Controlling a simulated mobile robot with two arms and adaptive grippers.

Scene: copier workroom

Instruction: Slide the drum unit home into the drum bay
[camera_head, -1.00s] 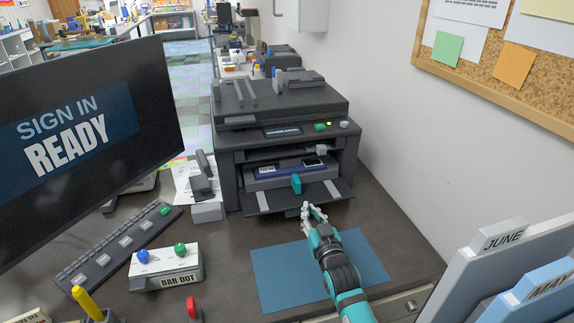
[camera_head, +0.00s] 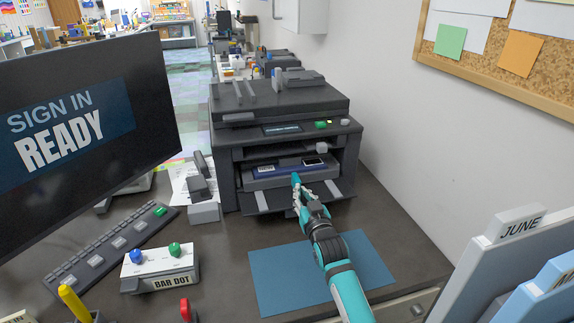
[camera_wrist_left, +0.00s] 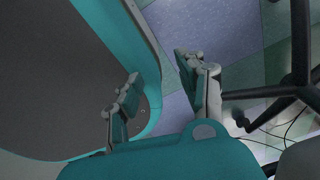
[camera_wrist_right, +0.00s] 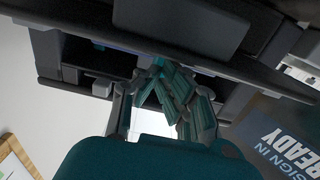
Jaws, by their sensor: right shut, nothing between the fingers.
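The drum unit (camera_head: 280,172), grey with a blue strip and a white label, sits in the open drum bay at the front of the dark copier (camera_head: 285,108). Its front part still shows in the opening. Its small teal handle (camera_head: 295,178) is at the front middle, partly hidden by my right gripper (camera_head: 298,190). My right gripper is shut and empty, its tips right at the handle over the lowered front flap (camera_head: 262,201); I cannot tell whether they touch. It also shows in the right wrist view (camera_wrist_right: 165,80). My left gripper (camera_wrist_left: 160,75) is open and empty, away from the copier.
A blue mat (camera_head: 275,280) lies in front of the copier. A stapler-like grey device (camera_head: 201,190) and a BAR DOT button box (camera_head: 160,268) are at left, beside a large monitor (camera_head: 85,125). June and May dividers (camera_head: 520,225) stand at right.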

